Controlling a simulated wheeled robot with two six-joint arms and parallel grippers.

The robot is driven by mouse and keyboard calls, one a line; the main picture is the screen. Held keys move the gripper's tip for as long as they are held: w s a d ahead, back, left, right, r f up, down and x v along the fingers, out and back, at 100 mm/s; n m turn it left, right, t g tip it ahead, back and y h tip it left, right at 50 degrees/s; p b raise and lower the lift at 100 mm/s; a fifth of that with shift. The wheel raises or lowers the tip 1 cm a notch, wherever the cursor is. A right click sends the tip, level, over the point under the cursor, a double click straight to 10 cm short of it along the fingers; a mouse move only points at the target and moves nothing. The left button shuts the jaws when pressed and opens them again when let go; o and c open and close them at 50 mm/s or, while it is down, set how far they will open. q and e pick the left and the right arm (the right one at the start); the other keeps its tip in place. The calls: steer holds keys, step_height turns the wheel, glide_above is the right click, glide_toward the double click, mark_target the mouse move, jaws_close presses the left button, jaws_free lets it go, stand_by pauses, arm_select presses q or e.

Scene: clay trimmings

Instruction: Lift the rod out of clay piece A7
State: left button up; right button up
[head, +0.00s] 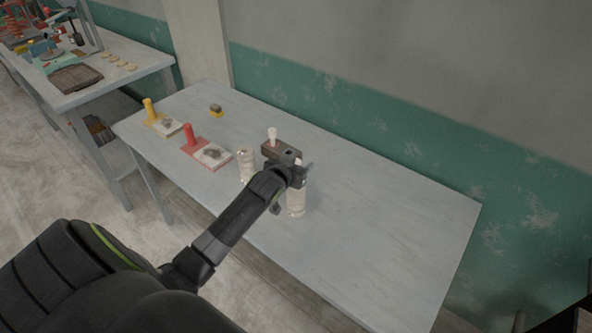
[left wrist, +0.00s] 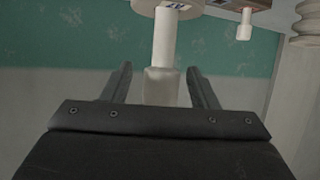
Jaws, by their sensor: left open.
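My left gripper (head: 299,175) is above a cream clay piece (head: 296,202) standing on the table, partly hidden by the gripper. In the left wrist view, which looks upside down, the open fingers (left wrist: 160,88) stand either side of a pale rod (left wrist: 166,45) with a wider end. I see a gap on both sides of the rod. My right gripper is not in view.
A brown block (head: 270,150) with a white peg (head: 272,134) stands just behind the gripper. Another cream clay piece (head: 246,168) stands to its left. A red stamp (head: 188,134), a yellow stamp (head: 150,110) and a small block (head: 216,110) are farther left. The table's right side is clear.

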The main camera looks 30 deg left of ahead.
arm_select(q)
steer(key=shift+w+a+f, duration=0.1)
steer(key=shift+w+f, duration=0.15)
steer(key=shift+w, duration=0.35)
steer(key=c, duration=1.1)
steer(key=shift+o, duration=0.2)
steer(key=shift+r, duration=0.1)
